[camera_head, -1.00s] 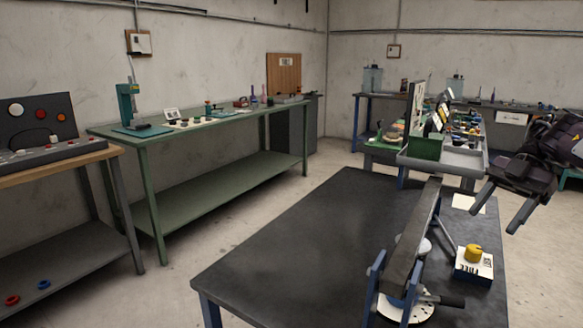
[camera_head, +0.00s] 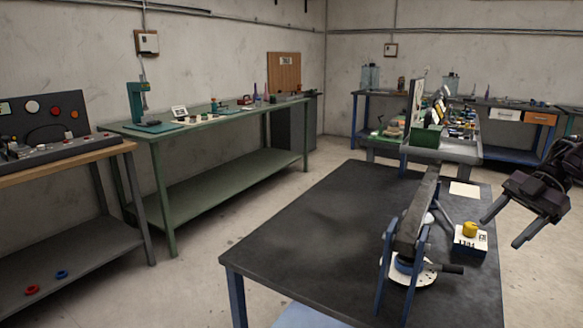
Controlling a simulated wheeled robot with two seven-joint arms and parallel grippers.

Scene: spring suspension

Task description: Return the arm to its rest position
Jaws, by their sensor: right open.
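My right gripper (camera_head: 508,226) comes in from the right edge, dark and bulky. Its two grey fingers are spread apart with nothing between them. It hangs in the air by the right side of the dark-topped table (camera_head: 300,235), apart from the things on it. On that table stands a spring suspension rig with a long grey beam (camera_head: 414,220), blue uprights and a round white base plate (camera_head: 420,274). A white box (camera_head: 470,243) with a yellow knob (camera_head: 470,230) stands right of the rig. My left gripper is not in view.
A white sheet (camera_head: 464,189) lies at the table's far right. A green bench (camera_head: 200,137) with tools stands along the left wall. A wooden-topped bench (camera_head: 60,163) with a control panel is at far left. Grey trays (camera_head: 445,150) stand behind the table. Open floor lies between the benches.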

